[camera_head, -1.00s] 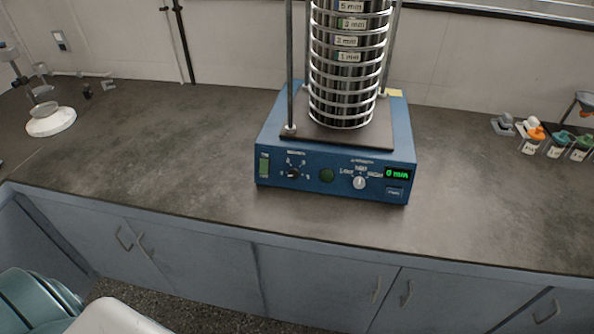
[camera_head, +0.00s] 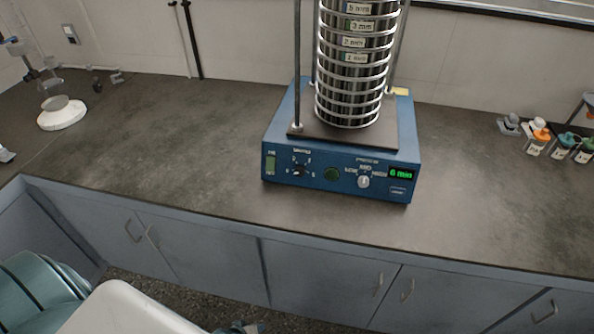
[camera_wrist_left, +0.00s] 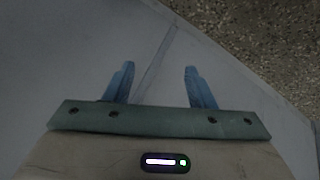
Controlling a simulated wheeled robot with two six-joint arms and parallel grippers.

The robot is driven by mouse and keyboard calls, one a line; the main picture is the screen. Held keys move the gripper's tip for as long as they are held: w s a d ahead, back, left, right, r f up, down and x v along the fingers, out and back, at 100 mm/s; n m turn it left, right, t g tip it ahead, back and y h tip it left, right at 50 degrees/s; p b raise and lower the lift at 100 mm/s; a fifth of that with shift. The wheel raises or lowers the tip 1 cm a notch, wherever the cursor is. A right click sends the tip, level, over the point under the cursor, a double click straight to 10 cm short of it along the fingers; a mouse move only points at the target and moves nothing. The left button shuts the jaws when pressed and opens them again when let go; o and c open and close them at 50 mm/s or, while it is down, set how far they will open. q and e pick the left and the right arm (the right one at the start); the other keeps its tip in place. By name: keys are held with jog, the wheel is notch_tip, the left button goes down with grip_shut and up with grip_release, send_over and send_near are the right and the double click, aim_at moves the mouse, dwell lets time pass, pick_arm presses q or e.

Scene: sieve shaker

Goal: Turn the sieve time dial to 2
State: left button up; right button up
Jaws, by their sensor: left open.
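The blue sieve shaker (camera_head: 280,145) stands on the counter, right of the middle in the head view. Its dark time dial (camera_head: 299,170) is on the left of the front panel, with small marks around it; its pointer is too small to read. A green display (camera_head: 401,174) at the panel's right seems to read 6 min. My left gripper (camera_wrist_left: 158,84) is open and empty in the left wrist view, in front of the grey cabinet fronts and away from the dial. My right gripper is not clearly in view.
A tall sieve stack (camera_head: 350,80) stands on the shaker between metal rods. Small bottles (camera_head: 538,142) stand far right, a white-based stand (camera_head: 62,113) far left. The counter before the panel is clear.

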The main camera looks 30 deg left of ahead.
pick_arm(q)
jog(key=w+d+r+n+t+h+p, duration=0.1)
jog(key=w+d+r+n+t, duration=0.15)
jog(key=w+r, duration=0.7)
jog(key=w+d+r+n+t+h+p, duration=0.15)
jog(key=r+n, duration=0.25)
jog(key=r, duration=1.2)
jog(key=w+d+r+n+t+h+p, duration=0.15)
jog(key=w+r+n+t, duration=0.35)
jog(key=r, duration=0.7)
jog(key=n+t+y, duration=0.2)
jog(key=n+y, duration=0.2)
jog(key=n, duration=0.6)
send_near(298, 174)
jog(key=shift+s+d+f, duration=0.2)
jog(key=shift+s+d, duration=0.05)
jog(key=shift+s, duration=0.3)
jog(key=shift+s+d+f, duration=0.2)
jog(key=shift+s+d, duration=0.05)
jog(key=shift+s, duration=0.3)
jog(key=shift+w+a+r+n+t, duration=0.15)
jog(key=shift+w+a+n+t, duration=0.3)
jog(key=shift+n, duration=0.3)
jog(key=w+b, duration=0.1)
jog(key=w, duration=0.9)
jog(key=shift+w, duration=0.15)
jog(key=c, duration=1)
jog(key=shift+o, duration=0.2)
